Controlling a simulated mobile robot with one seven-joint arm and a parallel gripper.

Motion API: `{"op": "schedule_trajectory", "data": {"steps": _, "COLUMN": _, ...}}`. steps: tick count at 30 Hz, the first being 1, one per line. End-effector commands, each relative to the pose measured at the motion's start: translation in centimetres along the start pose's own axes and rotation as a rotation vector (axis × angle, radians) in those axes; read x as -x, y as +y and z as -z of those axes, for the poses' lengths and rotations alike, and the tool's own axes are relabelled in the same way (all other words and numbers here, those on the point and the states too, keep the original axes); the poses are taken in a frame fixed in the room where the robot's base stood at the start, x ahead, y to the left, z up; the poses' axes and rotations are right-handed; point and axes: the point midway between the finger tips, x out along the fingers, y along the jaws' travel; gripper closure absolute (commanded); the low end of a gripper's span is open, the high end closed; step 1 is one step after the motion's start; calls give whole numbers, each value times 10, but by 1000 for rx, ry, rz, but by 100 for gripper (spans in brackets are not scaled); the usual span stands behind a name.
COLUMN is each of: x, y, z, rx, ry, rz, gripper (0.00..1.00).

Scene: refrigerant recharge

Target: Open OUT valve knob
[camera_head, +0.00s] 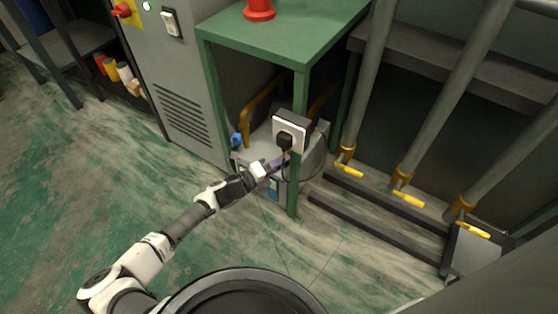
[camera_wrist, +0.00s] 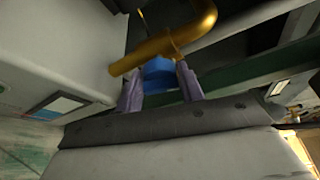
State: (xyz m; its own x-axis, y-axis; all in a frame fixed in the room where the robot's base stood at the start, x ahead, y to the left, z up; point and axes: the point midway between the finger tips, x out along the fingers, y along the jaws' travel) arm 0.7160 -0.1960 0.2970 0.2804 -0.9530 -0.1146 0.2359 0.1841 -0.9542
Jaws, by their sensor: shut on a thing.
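A blue valve knob (camera_wrist: 159,74) shows in the wrist view, between the two purple fingers of my gripper (camera_wrist: 160,84), below a bent yellow handle. The fingers are closed on its sides. No lettering on the knob is legible, so I cannot tell from a label whether it is the OUT knob. In the head view my gripper (camera_head: 279,162) reaches in under the green table, beside a grey-white unit (camera_head: 262,145) with yellow handles. The knob it holds is hidden there. Another blue part (camera_head: 237,140) shows on the left side of the unit.
A green table (camera_head: 285,35) stands over the unit, with its front leg close to my gripper. A socket box (camera_head: 291,130) with a black plug and cable is on that leg. A grey cabinet (camera_head: 185,85) is at left, and pipes with yellow levers (camera_head: 408,199) are at right.

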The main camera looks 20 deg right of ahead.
Motion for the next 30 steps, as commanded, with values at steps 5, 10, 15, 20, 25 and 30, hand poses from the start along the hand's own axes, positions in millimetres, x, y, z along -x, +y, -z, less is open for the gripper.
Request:
{"op": "schedule_trajectory", "data": {"steps": 5, "x": 1, "y": -6, "z": -1, "rx": -152, "ry": -1, "rz": -63, "gripper": 85}}
{"op": "schedule_trajectory", "data": {"steps": 10, "x": 0, "y": -7, "z": 0, "rx": -290, "ry": 0, "rz": -119, "gripper": 85}}
{"op": "schedule_trajectory", "data": {"steps": 15, "x": 0, "y": -6, "z": 0, "rx": -406, "ry": 1, "rz": -167, "gripper": 85}}
{"op": "schedule_trajectory", "data": {"steps": 20, "x": 0, "y": -6, "z": 0, "rx": -488, "ry": 0, "rz": -201, "gripper": 85}}
{"op": "schedule_trajectory", "data": {"steps": 25, "x": 0, "y": -5, "z": 1, "rx": -542, "ry": 0, "rz": -224, "gripper": 85}}
{"op": "schedule_trajectory", "data": {"steps": 30, "x": 0, "y": -4, "z": 1, "rx": -569, "ry": 0, "rz": -235, "gripper": 85}}
